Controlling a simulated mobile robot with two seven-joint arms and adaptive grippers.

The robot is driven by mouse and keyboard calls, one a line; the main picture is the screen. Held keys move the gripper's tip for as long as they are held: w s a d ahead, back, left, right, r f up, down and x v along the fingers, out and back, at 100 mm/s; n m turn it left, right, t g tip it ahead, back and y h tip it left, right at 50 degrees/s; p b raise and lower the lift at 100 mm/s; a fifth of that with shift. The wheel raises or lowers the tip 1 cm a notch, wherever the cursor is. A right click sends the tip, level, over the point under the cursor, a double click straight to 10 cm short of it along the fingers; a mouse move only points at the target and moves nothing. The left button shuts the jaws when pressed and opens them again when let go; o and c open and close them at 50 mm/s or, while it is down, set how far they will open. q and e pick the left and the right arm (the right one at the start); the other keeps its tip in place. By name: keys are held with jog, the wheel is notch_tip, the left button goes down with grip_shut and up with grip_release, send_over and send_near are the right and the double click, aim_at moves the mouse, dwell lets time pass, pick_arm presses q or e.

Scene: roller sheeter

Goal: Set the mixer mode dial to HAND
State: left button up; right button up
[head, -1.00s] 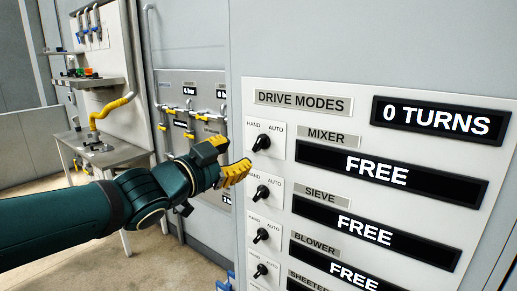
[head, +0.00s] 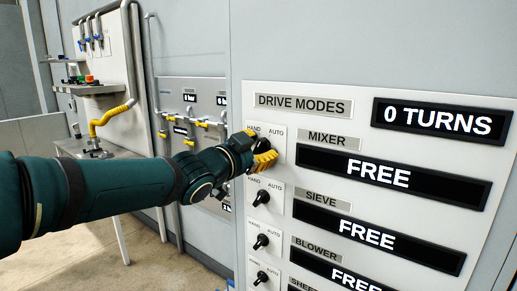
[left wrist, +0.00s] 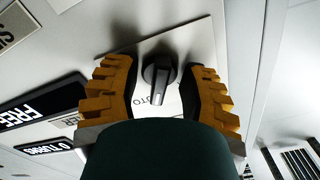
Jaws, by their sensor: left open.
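The mixer mode dial (left wrist: 158,75) is a black knob on a white plate with HAND and AUTO labels. In the left wrist view it sits between my two yellow fingers, with a gap on each side. Its bar lies toward the AUTO lettering there. In the head view my left gripper (head: 260,147) is at the mixer plate, open around the dial, and hides most of it. The mixer display (head: 378,177) reads FREE. My right gripper is not in view.
The sieve dial (head: 262,197) and blower dial (head: 261,242) sit close below on the same panel. A turns display (head: 440,119) reads 0 TURNS. A valve panel (head: 185,95) and a side bench (head: 85,147) stand to the left.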

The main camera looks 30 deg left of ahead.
pick_arm(q)
jog(key=c, duration=0.5)
jog(key=shift+s+r, duration=0.1)
jog(key=shift+s, duration=0.1)
grip_shut()
jog(key=shift+w+n, duration=0.1)
jog(key=shift+n, duration=0.4)
jog(key=shift+n+p, duration=0.75)
jog(key=shift+n, duration=0.25)
jog(key=n+p, duration=0.1)
jog(key=n, duration=0.2)
jog(key=shift+d+n, duration=0.15)
jog(key=shift+n, duration=2.85)
